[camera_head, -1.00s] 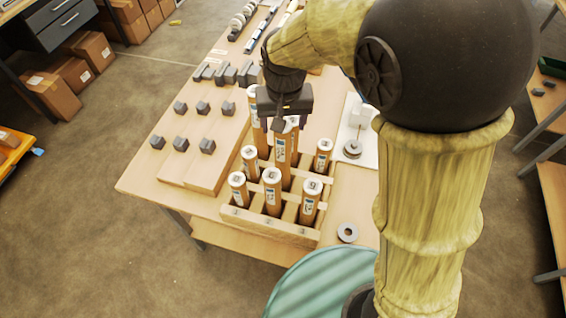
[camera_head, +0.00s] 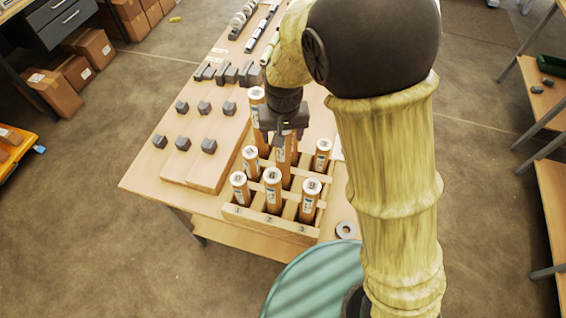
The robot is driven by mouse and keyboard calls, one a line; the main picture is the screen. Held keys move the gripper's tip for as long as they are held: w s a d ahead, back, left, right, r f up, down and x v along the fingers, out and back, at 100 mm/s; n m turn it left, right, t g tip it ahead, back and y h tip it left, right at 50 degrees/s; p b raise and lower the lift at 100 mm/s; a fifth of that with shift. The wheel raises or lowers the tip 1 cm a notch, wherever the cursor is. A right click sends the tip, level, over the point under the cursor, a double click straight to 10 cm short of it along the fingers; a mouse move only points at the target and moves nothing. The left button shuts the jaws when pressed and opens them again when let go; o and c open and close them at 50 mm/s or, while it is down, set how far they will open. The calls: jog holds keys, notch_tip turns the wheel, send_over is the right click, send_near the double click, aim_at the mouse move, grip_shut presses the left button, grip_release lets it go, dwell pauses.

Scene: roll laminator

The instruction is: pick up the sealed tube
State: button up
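Several brown tubes with pale ends and white-blue labels stand upright in a wooden rack (camera_head: 268,231). Which one is the sealed tube cannot be told by look alone. My gripper (camera_head: 283,135) points down at the middle tube (camera_head: 284,164), which stands taller than those around it. The gripper hides this tube's top, and its fingers appear to lie around or beside it. Whether they press on the tube is too small to tell. Another tall tube (camera_head: 257,97) stands just behind, partly hidden by the gripper.
Front tubes (camera_head: 273,190) and side tubes (camera_head: 322,157) stand close around the middle one. Dark hexagonal blocks (camera_head: 204,108) sit on a wooden board at left. A grey ring (camera_head: 346,229) lies right of the rack. My arm covers the table's right side.

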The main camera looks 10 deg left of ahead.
grip_shut()
jog(key=shift+r, duration=0.1)
notch_tip(320, 180, up, 18)
jog(key=b, duration=0.3)
dwell(1.0)
